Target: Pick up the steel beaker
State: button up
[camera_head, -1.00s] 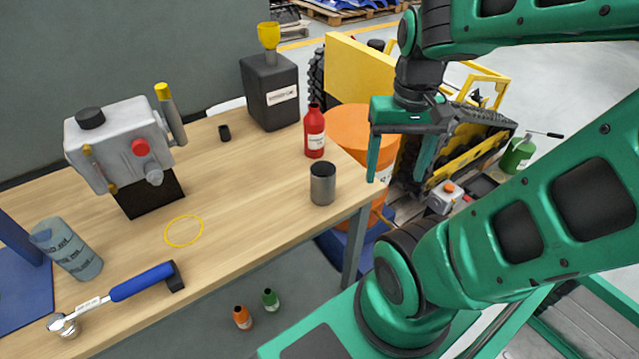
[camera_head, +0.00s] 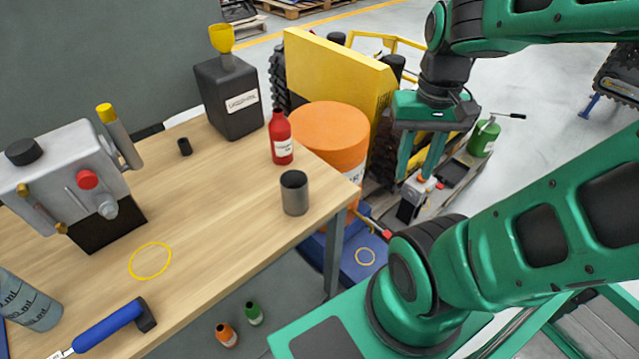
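The steel beaker (camera_head: 295,197) is a grey metal cylinder with a dark open top. It stands upright on the wooden table (camera_head: 225,215), close to the right-hand edge. My gripper (camera_head: 418,176) is up and to the right of the beaker in the picture, beyond the table edge.
A red bottle (camera_head: 281,140) stands behind the beaker, with a black canister (camera_head: 229,98) farther back. A grey machine (camera_head: 70,180) is at left. An orange drum (camera_head: 330,135) stands beyond the table edge.

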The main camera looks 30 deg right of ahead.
aim_at(294, 182)
jog(key=z, duration=1.5)
jog(key=k, duration=2.4)
jog(key=u, duration=0.7)
jog(key=i, duration=0.95)
